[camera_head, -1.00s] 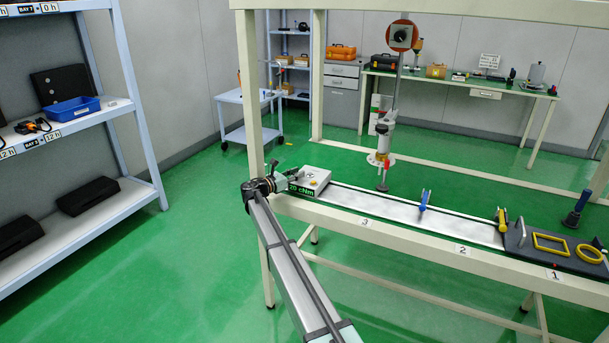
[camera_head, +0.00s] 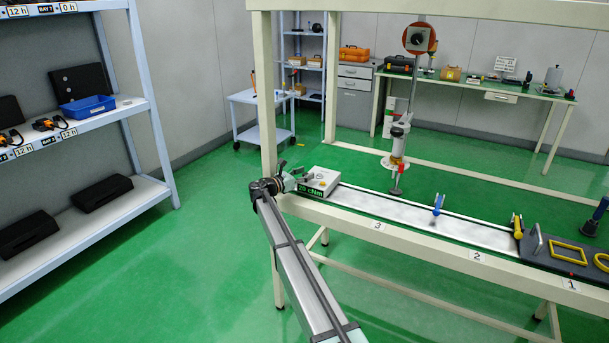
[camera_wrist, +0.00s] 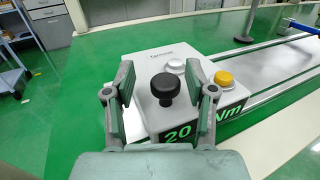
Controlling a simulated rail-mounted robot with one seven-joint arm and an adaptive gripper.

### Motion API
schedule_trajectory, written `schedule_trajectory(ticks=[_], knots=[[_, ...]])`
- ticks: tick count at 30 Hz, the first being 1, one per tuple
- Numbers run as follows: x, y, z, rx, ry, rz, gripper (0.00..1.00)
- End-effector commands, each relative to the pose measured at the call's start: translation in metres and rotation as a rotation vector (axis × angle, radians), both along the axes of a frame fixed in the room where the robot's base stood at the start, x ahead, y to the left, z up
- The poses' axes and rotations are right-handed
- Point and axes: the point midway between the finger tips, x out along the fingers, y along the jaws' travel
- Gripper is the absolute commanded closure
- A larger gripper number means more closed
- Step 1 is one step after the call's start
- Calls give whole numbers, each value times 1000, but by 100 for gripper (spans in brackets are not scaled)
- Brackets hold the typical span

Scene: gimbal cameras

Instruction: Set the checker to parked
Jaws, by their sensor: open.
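The checker is a grey box (camera_head: 319,181) at the left end of the rail on the bench, with a green "20 cNm" display on its front. In the wrist view the checker (camera_wrist: 156,62) carries a black knob (camera_wrist: 166,90), a white button (camera_wrist: 174,67) and a yellow button (camera_wrist: 223,79). My gripper (camera_wrist: 163,95) is open, its two fingers on either side of the black knob in the picture. I cannot tell whether they touch it. In the head view my gripper (camera_head: 290,177) is at the checker's left side.
The metal rail (camera_head: 390,211) runs right from the checker, with a blue clamp (camera_head: 438,205) and a yellow-handled clamp (camera_head: 518,225) on it. A dark tray (camera_head: 545,244) is at the right. Shelving (camera_head: 70,134) stands at left.

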Motion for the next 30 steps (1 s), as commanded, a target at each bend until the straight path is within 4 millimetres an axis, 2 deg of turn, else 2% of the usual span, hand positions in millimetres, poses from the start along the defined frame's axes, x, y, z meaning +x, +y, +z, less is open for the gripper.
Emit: schedule_trajectory(ticks=[5,18,24,30], knots=[[-11,14,0,0,0,0,45],[-57,80,0,0,0,4,45],[-67,95,0,0,0,2,45],[-69,98,0,0,0,2,45]])
